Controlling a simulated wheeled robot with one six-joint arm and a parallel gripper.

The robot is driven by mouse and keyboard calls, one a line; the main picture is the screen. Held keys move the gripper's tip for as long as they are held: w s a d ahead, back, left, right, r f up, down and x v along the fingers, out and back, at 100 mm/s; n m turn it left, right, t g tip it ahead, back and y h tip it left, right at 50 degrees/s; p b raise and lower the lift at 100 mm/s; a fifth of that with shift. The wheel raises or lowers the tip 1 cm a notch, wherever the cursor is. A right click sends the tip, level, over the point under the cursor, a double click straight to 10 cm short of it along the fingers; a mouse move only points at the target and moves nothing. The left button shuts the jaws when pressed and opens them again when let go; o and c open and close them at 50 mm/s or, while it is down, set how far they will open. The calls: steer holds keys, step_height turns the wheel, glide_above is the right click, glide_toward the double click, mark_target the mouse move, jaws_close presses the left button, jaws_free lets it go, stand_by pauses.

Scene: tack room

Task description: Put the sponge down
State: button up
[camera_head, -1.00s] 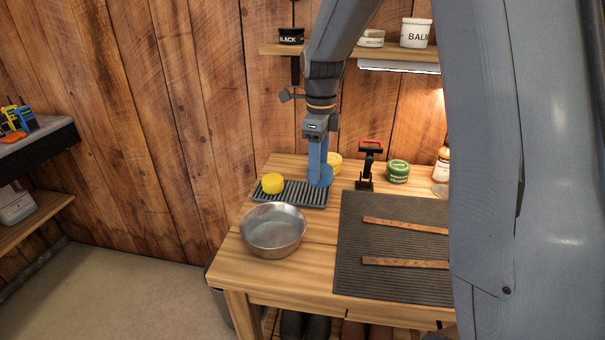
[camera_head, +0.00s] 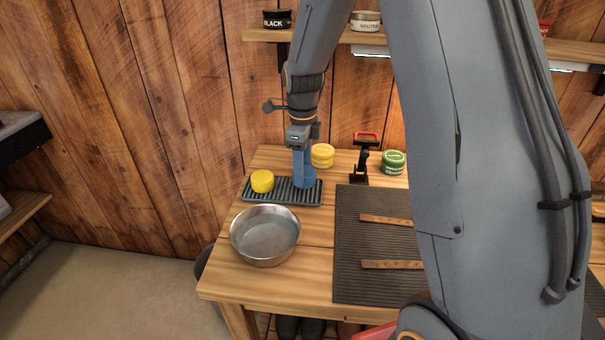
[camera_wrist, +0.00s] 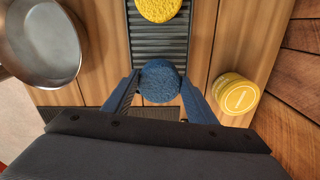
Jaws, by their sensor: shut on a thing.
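My gripper (camera_head: 303,178) is shut on a round blue sponge (camera_wrist: 160,80), with a blue finger on each side in the wrist view. The sponge is at the right part of a dark ridged tray (camera_head: 282,197) on the wooden table. Whether it touches the tray or hangs just above it, I cannot tell. A round yellow sponge (camera_head: 262,181) rests on the tray's left part; it also shows at the top of the wrist view (camera_wrist: 158,8).
A metal bowl (camera_head: 265,235) stands in front of the tray. A yellow tin (camera_head: 322,155) is close behind the gripper. A black tool with a red handle (camera_head: 362,158), a green tin (camera_head: 393,161) and a dark mat (camera_head: 375,285) with leather straps lie to the right.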

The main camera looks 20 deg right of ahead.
steer(key=shift+f, duration=1.35)
steer(key=shift+f, duration=0.1)
steer(key=o, duration=1)
